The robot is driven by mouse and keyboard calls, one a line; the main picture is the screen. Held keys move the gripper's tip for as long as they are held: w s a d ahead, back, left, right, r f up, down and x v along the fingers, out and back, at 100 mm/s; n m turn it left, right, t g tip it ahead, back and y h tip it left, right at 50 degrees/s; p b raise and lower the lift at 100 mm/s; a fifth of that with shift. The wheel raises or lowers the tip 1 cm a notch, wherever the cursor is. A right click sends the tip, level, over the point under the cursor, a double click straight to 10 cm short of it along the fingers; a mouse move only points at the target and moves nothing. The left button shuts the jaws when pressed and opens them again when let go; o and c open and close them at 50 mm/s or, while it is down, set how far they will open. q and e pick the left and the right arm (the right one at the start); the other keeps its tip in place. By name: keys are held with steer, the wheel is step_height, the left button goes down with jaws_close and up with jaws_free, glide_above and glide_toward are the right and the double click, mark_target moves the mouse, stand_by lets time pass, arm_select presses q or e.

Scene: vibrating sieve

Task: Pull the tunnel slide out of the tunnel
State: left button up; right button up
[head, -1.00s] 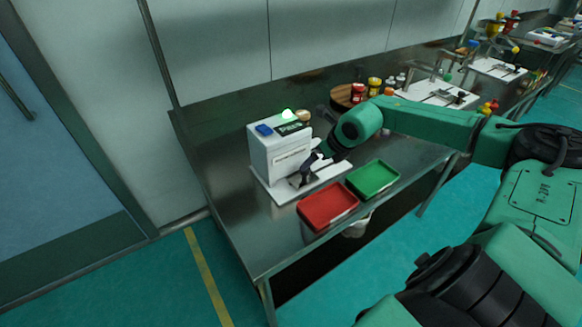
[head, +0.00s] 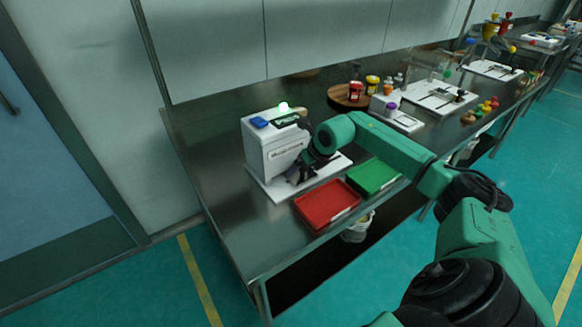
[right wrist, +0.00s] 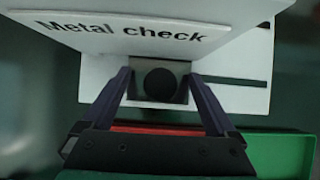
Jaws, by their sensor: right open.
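The white machine marked "Metal check" (head: 272,152) stands on a white base plate (head: 268,186). A green lamp glows on its top, beside a blue part. In the right wrist view its lettered face (right wrist: 125,28) fills the top. Below the face is a grey piece (right wrist: 181,98) with a round black knob (right wrist: 160,84), apparently the tunnel slide. The tunnel itself is hidden. My right gripper (head: 299,174) is at the machine's front, low over the base plate. In the right wrist view its open fingers (right wrist: 159,78) stand either side of the knob; I cannot tell whether they touch it.
A red tray (head: 326,206) and a green tray (head: 372,179) lie at the table's front edge, close to my gripper. A round wooden board (head: 345,97) with small jars stands farther back. The metal table is clear left of the machine.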

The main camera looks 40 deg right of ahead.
steer(key=shift+c, duration=0.9)
steer(key=shift+d, duration=0.1)
steer(key=shift+d+b, duration=0.9)
steer(key=shift+d, duration=1.85)
steer(key=shift+s+d+b, duration=0.1)
steer(key=shift+d+b, duration=0.2)
steer(key=shift+d, duration=3.7)
